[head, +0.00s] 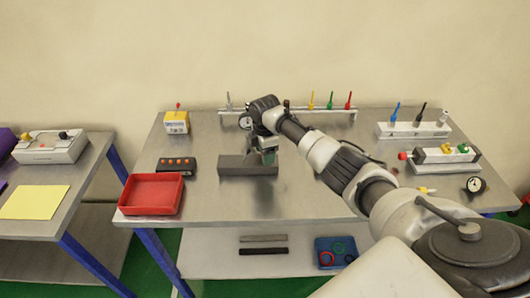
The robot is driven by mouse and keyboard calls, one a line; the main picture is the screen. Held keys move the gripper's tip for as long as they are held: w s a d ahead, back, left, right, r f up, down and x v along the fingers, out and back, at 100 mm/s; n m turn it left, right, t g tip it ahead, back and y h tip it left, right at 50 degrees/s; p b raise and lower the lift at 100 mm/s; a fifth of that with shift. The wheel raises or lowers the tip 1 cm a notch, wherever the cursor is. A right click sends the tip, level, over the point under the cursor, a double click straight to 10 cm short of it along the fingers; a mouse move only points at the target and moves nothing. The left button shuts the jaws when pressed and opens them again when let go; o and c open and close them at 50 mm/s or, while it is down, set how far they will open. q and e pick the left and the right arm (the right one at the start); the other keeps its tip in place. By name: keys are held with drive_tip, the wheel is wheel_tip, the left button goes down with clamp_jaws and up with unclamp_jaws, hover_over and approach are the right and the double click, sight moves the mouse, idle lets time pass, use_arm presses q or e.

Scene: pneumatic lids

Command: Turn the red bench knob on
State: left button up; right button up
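A red round knob (403,155) sits at the left end of a white block (442,157) on the right of the bench. A small red piece (178,106) also stands on top of a yellow and white box (177,122) at the back left; I cannot tell which is the bench knob, nor how either is set. My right gripper (269,158) points down at the dark grey block (236,166) mid-bench, apart from both red parts. Its fingers are small and dark, so their opening is unclear. My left gripper is not in view.
A red tray (152,211) and a black box with orange buttons (177,165) are at the left. Racks with coloured pegs stand at the back (290,109) and right (412,130). A dial gauge (475,185) lies at right. The front middle is clear.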

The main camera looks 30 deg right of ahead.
wheel_tip(320, 180, up, 11)
drive_tip(key=b, duration=0.2)
idle(0.5)
drive_tip(key=shift+f, duration=0.15)
